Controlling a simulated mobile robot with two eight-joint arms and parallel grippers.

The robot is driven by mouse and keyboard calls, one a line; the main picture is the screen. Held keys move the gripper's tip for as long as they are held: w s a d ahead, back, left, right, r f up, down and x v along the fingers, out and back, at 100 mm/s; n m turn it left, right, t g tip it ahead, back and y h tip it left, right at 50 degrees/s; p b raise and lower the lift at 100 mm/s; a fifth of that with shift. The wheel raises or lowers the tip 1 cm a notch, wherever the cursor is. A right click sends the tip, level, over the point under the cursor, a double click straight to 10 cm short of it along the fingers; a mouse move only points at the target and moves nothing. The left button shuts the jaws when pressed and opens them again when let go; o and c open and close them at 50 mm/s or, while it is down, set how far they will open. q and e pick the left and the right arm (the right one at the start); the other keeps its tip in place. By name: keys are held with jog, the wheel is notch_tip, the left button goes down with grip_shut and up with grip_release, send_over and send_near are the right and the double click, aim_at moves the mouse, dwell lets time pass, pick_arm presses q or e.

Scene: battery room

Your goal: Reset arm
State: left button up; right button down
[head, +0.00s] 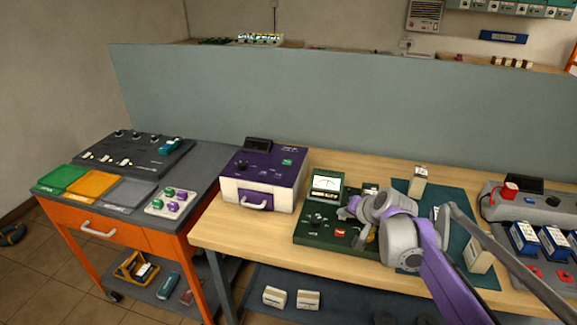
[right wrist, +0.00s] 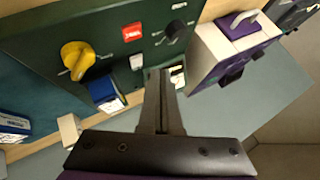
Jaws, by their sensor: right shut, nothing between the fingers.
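My right arm comes in from the lower right in the head view, with its right gripper (head: 346,212) over the green tester panel (head: 313,236). In the right wrist view the gripper's two fingers (right wrist: 160,74) are together, with nothing between them. The panel (right wrist: 100,30) shows there with its yellow knob (right wrist: 77,58), red switch (right wrist: 132,31) and a blue block (right wrist: 103,91). I cannot tell whether the fingertips touch anything. My forearm and wrist hide part of the panel's right side and the dark mat (head: 485,277). My left gripper is not in view.
A purple-and-white box (head: 264,178) with a drawer stands left of the panel. A white battery block (head: 418,178) stands behind my wrist, and a grey charger (head: 545,210) with blue batteries is at right. An orange cart (head: 142,241) stands at left. Bare wood (head: 225,232) shows at the table's front left.

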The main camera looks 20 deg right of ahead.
jog(key=s+a+f+n+g+p, duration=0.15)
jog(key=s+a+n, duration=0.25)
jog(key=s+a, duration=0.7)
jog(key=s+a+f+n+g+p, duration=0.1)
jog(key=s+a+f+n, duration=0.1)
jog(key=s, duration=0.6)
jog(key=s+a+f+n+g+p, duration=0.1)
jog(key=s+f+n, duration=0.1)
jog(key=s, duration=0.6)
jog(key=shift+s+a+f+h, duration=0.3)
jog(key=shift+s+a+f, duration=0.1)
jog(key=shift+f, duration=0.45)
